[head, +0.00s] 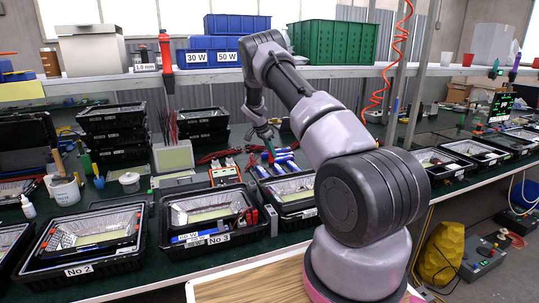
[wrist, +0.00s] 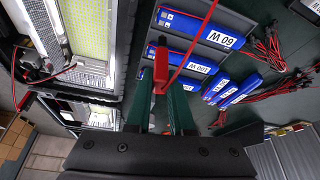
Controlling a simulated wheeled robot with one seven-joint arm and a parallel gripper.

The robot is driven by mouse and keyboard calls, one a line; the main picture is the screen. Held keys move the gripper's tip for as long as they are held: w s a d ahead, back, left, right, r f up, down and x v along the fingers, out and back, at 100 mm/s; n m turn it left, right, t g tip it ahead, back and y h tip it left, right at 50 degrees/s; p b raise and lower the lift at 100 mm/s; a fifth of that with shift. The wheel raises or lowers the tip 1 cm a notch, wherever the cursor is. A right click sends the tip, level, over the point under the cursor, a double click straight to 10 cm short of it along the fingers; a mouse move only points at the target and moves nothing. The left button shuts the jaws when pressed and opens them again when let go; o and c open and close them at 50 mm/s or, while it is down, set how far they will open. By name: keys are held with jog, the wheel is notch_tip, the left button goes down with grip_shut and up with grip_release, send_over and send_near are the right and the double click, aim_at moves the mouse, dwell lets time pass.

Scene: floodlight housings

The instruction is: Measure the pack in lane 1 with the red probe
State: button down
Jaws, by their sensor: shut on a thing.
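My gripper (wrist: 163,95) has green fingers and is shut on the red probe (wrist: 161,62), whose red lead runs up and to the right. In the head view my gripper (head: 269,146) is over the blue packs (head: 284,156) at the back of the bench. In the wrist view a 60 W pack (wrist: 195,25) and a 100 W pack (wrist: 178,58) lie in a grey rack (wrist: 218,38), with more blue packs (wrist: 238,91) beside them. The probe appears close to the 100 W pack; contact cannot be told. No lane number is readable.
An orange-framed meter (head: 225,177) stands left of the packs. Floodlight housings (head: 205,215) line the bench front, and one (wrist: 85,35) is beside my gripper. Red clip leads (wrist: 272,45) lie past the packs. A shelf (head: 180,76) runs above.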

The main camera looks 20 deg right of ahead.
aim_at(270, 163)
jog(key=shift+f, duration=0.1)
jog(key=shift+f, duration=2.85)
jog(key=shift+f, duration=0.65)
dwell(0.6)
jog(key=shift+r, duration=0.1)
jog(key=shift+r, duration=3.45)
